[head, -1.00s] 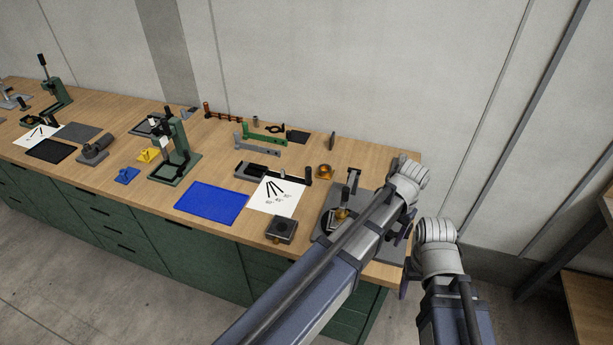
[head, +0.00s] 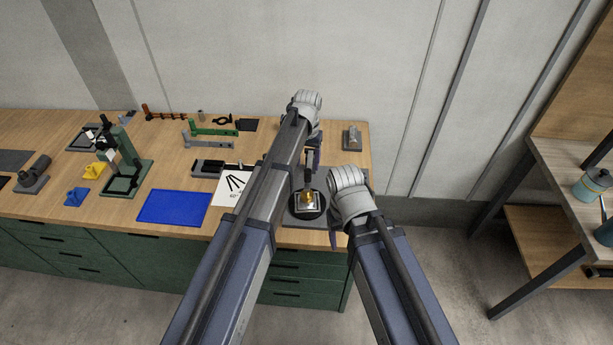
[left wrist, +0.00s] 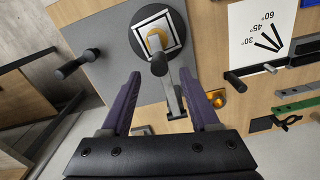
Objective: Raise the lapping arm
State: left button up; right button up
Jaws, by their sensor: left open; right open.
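The lapping machine's grey base (head: 290,218) stands near the bench's right end, carrying a dark round plate (left wrist: 140,38) with a white-bordered square and a brass-coloured piece. The silver lapping arm (left wrist: 174,100) reaches over the plate, with a dark knob (left wrist: 160,64) near its end. It looks lowered. My left gripper (left wrist: 160,74) is open, its purple fingers either side of the knob and arm in the left wrist view; contact cannot be told. My right gripper (head: 335,238) is at the machine's front right; its fingers are mostly hidden by its wrist.
A paper with angle marks (head: 232,186), a blue mat (head: 174,206) and a green press (head: 122,170) lie left of the machine. A grey block (head: 352,137) stands behind right. A shelf (head: 570,165) stands far right, across open floor.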

aim_at(308, 171)
pick_arm(q)
notch_tip(308, 171, down, 6)
jog(key=b, duration=0.4)
jog(key=shift+r+b, duration=0.15)
jog(key=shift+b, duration=0.25)
grip_shut()
dwell(0.9)
